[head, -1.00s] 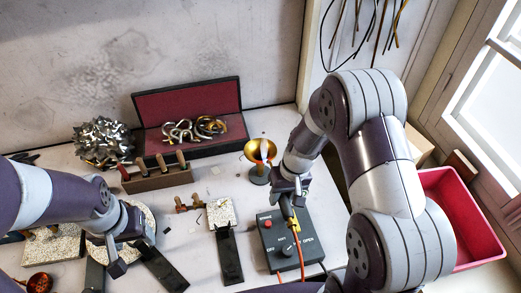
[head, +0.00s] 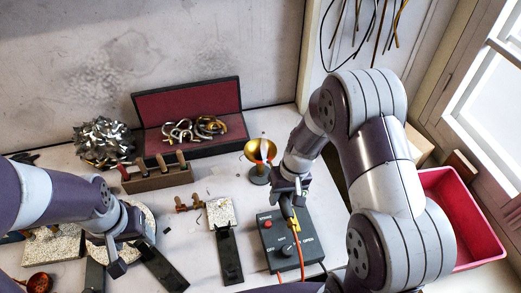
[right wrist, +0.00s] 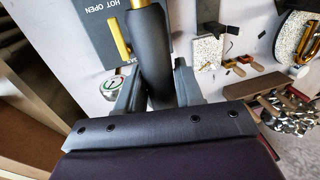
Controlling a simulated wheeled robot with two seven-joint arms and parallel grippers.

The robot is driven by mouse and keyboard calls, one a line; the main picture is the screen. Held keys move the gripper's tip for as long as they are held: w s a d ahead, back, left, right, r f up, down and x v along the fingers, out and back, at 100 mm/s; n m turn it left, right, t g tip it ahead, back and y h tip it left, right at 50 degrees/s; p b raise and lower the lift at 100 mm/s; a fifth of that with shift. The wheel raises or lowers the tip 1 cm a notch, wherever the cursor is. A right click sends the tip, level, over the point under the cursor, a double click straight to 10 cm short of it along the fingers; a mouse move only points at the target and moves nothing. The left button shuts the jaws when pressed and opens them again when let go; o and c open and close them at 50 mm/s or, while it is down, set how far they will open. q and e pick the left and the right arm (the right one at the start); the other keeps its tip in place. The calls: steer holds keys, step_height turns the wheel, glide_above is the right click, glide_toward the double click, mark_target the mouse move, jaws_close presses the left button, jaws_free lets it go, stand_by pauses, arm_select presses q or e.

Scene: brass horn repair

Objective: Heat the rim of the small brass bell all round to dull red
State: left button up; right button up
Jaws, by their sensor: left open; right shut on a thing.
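The small brass bell (head: 250,147) stands mouth up on a dark green stand (head: 259,174) at the middle back of the bench. Its rim shows gold to orange; I cannot tell any dull red. A thin pale upright shape shows at its mouth; I cannot tell whether it is flame. My right gripper (head: 288,190) is shut on the black torch handle (right wrist: 150,55), just right of and nearer than the bell. The torch's nozzle is not clear. My left gripper (head: 130,252) is open and empty at the front left.
An orange hose (head: 300,255) crosses the grey control box (head: 278,249) below my right gripper. A red-lined case (head: 188,95) and a wooden tool rack (head: 158,180) stand behind left. A pink bin (head: 478,253) is at right.

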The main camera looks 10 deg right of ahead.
steer(key=shift+w, duration=0.1)
stand_by(0.3)
steer(key=shift+w+d, duration=0.4)
steer(key=shift+d, duration=0.3)
steer(key=shift+w+d, duration=0.35)
steer(key=shift+d, duration=0.35)
steer(key=shift+w+d, duration=0.4)
steer(key=shift+d, duration=0.3)
stand_by(0.4)
steer(key=shift+w, duration=2.45)
steer(key=shift+a, duration=0.1)
steer(key=shift+w+a, duration=0.4)
steer(key=shift+a, duration=0.3)
steer(key=shift+w+a, duration=0.35)
steer(key=shift+a, duration=0.3)
steer(key=shift+w+a, duration=0.4)
steer(key=shift+a, duration=0.3)
steer(key=shift+s+a, duration=0.4)
steer(key=shift+a, duration=0.3)
steer(key=shift+s+a, duration=0.4)
steer(key=shift+a, duration=0.25)
steer(key=shift+s+a, duration=0.4)
steer(key=shift+a, duration=0.3)
